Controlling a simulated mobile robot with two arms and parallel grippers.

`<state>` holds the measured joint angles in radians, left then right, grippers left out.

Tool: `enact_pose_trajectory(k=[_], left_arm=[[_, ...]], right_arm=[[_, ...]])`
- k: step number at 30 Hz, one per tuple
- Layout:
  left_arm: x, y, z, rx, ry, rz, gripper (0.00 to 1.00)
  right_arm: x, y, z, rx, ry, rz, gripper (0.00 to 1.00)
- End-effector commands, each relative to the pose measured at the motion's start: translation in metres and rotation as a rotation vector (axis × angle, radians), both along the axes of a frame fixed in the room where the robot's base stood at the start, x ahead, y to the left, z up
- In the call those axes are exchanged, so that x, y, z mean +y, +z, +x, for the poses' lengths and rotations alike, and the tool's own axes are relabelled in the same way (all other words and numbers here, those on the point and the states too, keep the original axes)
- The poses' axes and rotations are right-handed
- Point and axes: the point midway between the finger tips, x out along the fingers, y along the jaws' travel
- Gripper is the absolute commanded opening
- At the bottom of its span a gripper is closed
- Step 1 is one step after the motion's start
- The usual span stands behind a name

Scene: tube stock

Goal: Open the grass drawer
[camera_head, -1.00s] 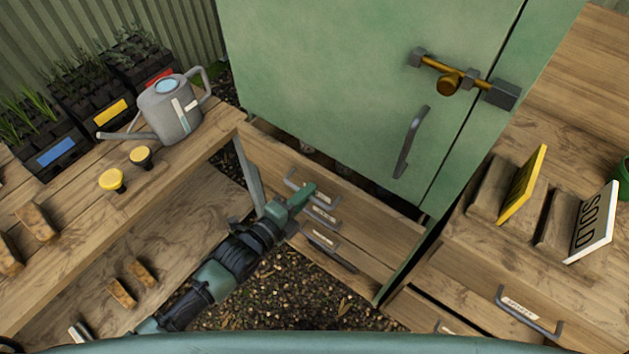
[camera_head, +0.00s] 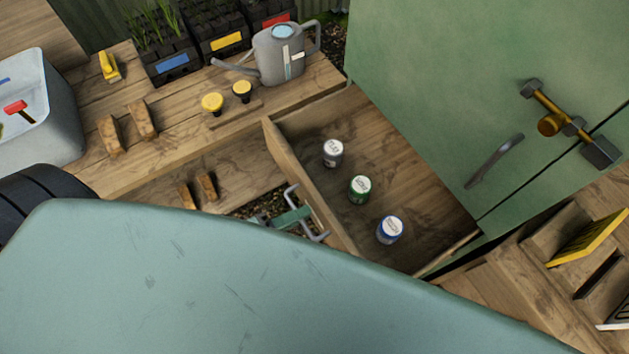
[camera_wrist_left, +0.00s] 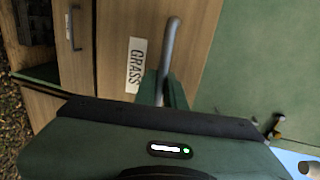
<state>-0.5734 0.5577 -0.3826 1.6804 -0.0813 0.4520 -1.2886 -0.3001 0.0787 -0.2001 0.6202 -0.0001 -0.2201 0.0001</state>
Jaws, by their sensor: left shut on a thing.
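A wooden drawer (camera_head: 310,190) under the green cabinet stands pulled well out. Three small cans lie open to view inside: a grey one (camera_head: 333,153), a green one (camera_head: 359,189) and a blue one (camera_head: 390,229). In the left wrist view the drawer front carries a label reading GRASS (camera_wrist_left: 135,65) beside a grey bar handle (camera_wrist_left: 170,45). My left gripper (camera_head: 290,218) is at the drawer front, shut on the handle. In the left wrist view its fingers (camera_wrist_left: 164,88) reach around the handle. My right gripper is not in view.
The green cabinet (camera_head: 450,90) has a brass latch (camera_head: 555,118) and its own handle. A watering can (camera_head: 280,55), yellow-topped stampers (camera_head: 212,103) and seedling trays stand on the left bench. A grey tub (camera_head: 40,110) is at far left. My own body hides the lower picture.

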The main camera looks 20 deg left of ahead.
Motion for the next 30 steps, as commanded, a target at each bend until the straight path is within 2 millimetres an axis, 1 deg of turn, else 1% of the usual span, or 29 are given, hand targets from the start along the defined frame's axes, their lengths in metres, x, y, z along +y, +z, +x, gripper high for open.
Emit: enact_pose_trajectory(k=[1, 6, 17, 18, 19, 20, 30], left_arm=[[0.003, -0.0004, -0.0037, 0.003, 0.001, 0.001, 0.0], [0.0067, -0.0007, -0.0088, 0.002, 0.001, 0.001, 0.0], [0.0071, -0.0009, -0.0091, 0.002, 0.001, 0.001, 0.0], [0.0071, -0.0009, -0.0091, 0.002, 0.001, 0.001, 0.22], [0.0071, -0.0008, -0.009, 0.002, 0.001, 0.001, 0.3], [0.0071, -0.0008, -0.009, 0.001, 0.001, 0.001, 0.33], [0.0086, -0.0004, -0.0114, 0.001, 0.001, 0.001, 0.33]], right_arm=[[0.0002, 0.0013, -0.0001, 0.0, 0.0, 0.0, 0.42], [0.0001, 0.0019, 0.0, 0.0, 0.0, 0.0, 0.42], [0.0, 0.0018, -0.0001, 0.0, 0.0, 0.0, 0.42], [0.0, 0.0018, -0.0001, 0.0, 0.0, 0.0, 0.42], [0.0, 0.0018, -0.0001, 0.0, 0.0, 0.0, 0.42], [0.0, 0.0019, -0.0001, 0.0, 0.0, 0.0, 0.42], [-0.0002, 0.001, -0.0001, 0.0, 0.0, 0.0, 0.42]])
